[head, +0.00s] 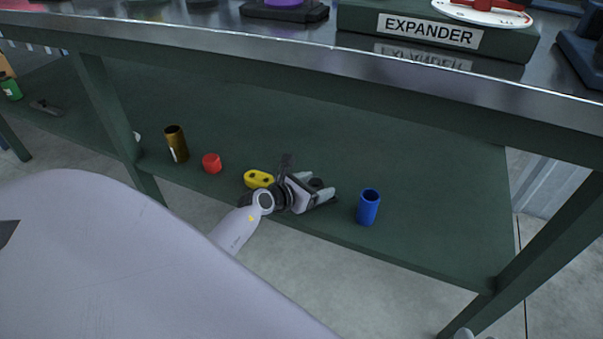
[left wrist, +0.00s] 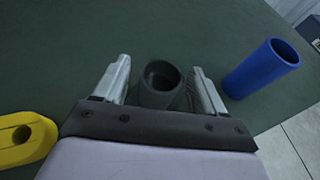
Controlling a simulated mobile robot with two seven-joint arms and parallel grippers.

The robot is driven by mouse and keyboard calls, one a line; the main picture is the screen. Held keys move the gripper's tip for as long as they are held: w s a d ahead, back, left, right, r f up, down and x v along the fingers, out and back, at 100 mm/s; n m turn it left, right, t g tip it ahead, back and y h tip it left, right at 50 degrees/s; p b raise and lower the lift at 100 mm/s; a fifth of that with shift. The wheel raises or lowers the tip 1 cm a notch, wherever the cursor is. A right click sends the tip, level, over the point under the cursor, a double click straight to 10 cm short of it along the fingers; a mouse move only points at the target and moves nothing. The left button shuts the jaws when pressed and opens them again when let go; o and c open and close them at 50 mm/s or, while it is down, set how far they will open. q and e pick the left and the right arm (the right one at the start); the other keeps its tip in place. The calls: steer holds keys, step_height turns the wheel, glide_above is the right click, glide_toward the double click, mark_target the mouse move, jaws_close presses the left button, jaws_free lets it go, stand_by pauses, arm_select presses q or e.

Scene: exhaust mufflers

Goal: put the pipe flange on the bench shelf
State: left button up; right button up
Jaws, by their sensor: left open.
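A yellow oval piece with two holes (head: 259,179), which looks like the pipe flange, lies flat on the dark green bench shelf (head: 400,165) near its front edge. It also shows at the lower left of the left wrist view (left wrist: 24,138), beside my left gripper and outside its fingers. My left gripper (head: 322,191) is open low over the shelf, to the right of the yellow piece. In the left wrist view a short dark grey hollow cylinder (left wrist: 160,88) stands between its spread fingers. I cannot tell whether they touch it.
A blue tube (head: 368,207) stands to the right of my left gripper. A red cap (head: 212,163) and a brown-gold cylinder (head: 176,144) stand to the left. The bench top (head: 200,34) overhangs the shelf. The shelf behind the row is clear.

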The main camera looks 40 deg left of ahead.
arm_select(q)
steer(key=p+v, duration=0.4)
steer(key=v, duration=0.8)
steer(key=s+d+r+n+t+y, duration=0.15)
steer(key=d+r+n, duration=0.25)
steer(key=n, duration=0.5)
steer(key=d+r+n+t, duration=0.3)
steer(key=d+r+n, duration=0.2)
steer(key=n, duration=0.5)
steer(key=s+d+f+n+g+h, duration=0.2)
steer(key=s+d+n+g+h, duration=0.2)
steer(key=s+d+n, duration=0.5)
steer(key=d+n+g, duration=0.2)
steer(key=d+n, duration=0.2)
steer(key=n, duration=0.2)
steer(key=shift+d+n, duration=0.3)
steer(key=shift+d, duration=0.1)
arm_select(e)
steer(key=d, duration=0.1)
steer(key=d+h, duration=0.1)
steer(key=s+d+h, duration=0.1)
steer(key=shift+d+r+n, duration=0.35)
steer(key=shift+n, duration=0.05)
arm_select(q)
steer(key=shift+h, duration=0.25)
